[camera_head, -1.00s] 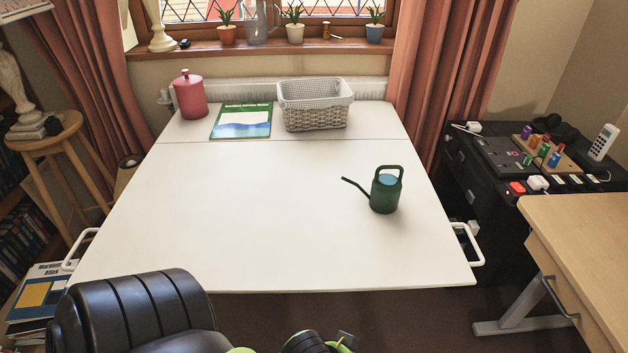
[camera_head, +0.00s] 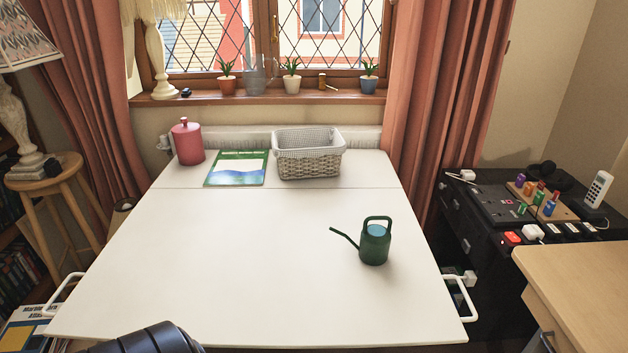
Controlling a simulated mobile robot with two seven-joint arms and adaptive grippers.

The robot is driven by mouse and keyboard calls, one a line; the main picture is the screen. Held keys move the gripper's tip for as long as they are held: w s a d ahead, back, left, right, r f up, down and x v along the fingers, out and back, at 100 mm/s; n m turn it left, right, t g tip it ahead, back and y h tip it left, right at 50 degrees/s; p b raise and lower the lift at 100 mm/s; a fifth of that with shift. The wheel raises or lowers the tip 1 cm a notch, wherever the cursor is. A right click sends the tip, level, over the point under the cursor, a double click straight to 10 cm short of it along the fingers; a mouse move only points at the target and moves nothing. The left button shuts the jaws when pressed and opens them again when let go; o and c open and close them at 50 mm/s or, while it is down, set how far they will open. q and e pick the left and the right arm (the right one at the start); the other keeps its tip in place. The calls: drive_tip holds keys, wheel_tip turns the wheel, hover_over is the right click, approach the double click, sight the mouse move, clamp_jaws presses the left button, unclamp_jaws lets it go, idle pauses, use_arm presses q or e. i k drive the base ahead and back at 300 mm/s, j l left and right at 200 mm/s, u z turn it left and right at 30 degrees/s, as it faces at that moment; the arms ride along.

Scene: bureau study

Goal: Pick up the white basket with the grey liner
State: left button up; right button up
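The white wicker basket with the grey liner (camera_head: 309,163) stands upright at the far edge of the white table (camera_head: 240,260), a little right of the table's middle. Its liner folds over the rim, and its inside looks empty from here. A black part of my own body shows at the bottom edge, left of the middle. Neither gripper shows in the head view.
A green book (camera_head: 237,168) lies just left of the basket, with a red lidded jar (camera_head: 187,142) beyond it. A green watering can (camera_head: 374,243) stands on the right side of the table. The table's front and middle are clear.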

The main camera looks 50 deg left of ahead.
sight(304, 153)
drive_tip(key=i+l+u, duration=0.1)
drive_tip(key=u, duration=0.35)
drive_tip(key=i+l+u, duration=0.1)
drive_tip(key=u, duration=0.4)
drive_tip(key=k+l, duration=0.05)
drive_tip(key=l, duration=0.05)
